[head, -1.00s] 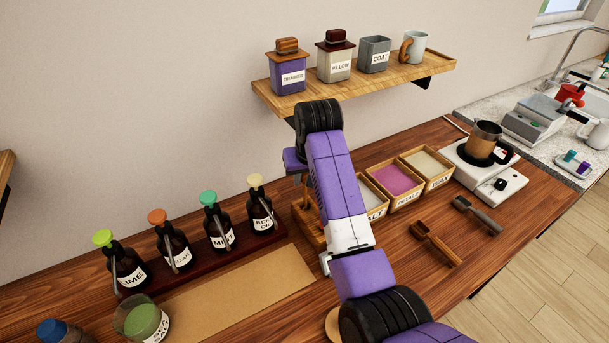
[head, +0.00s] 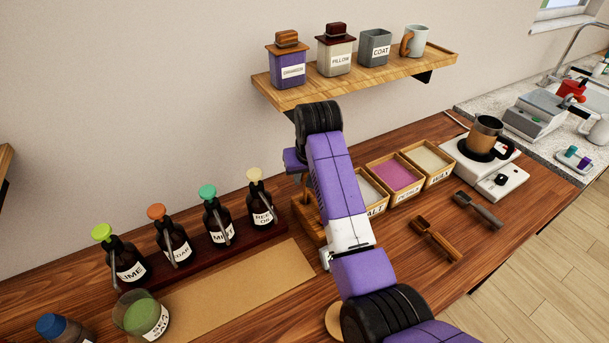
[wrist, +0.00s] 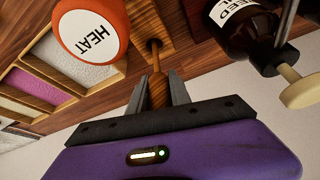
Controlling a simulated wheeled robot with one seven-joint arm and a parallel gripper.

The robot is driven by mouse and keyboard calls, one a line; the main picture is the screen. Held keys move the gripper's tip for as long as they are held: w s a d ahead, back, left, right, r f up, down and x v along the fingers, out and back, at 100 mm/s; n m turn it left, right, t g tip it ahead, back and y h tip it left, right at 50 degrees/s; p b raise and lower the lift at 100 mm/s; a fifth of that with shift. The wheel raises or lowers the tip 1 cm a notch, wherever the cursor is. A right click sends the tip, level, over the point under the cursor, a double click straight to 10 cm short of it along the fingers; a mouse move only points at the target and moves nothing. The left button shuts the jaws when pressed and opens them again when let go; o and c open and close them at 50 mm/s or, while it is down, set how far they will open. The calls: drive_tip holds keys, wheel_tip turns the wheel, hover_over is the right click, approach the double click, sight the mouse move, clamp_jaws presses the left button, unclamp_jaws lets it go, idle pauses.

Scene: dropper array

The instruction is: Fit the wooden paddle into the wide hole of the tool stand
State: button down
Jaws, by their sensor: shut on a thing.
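The wooden paddle (wrist: 158,90) is in my gripper (wrist: 160,86), which is shut on its thick, striped brown handle. Its thin shaft runs away from the fingers to a dark round spot on the wooden tool stand (wrist: 148,22). I cannot tell from this angle how deep the paddle sits, or whether that spot is the wide hole. In the head view the tool stand (head: 304,223) is partly hidden behind my arm, and my fingers are hidden there too.
An orange object labelled HEAT (wrist: 91,28) is close beside my gripper. A dark pump bottle (head: 261,203) is left of the stand, in a row of bottles. Wooden trays (head: 394,183) stand to its right. A shelf (head: 357,82) with canisters hangs behind.

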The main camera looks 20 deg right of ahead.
drive_tip(key=shift+f, duration=0.1)
drive_tip(key=c, duration=1.1)
unclamp_jaws()
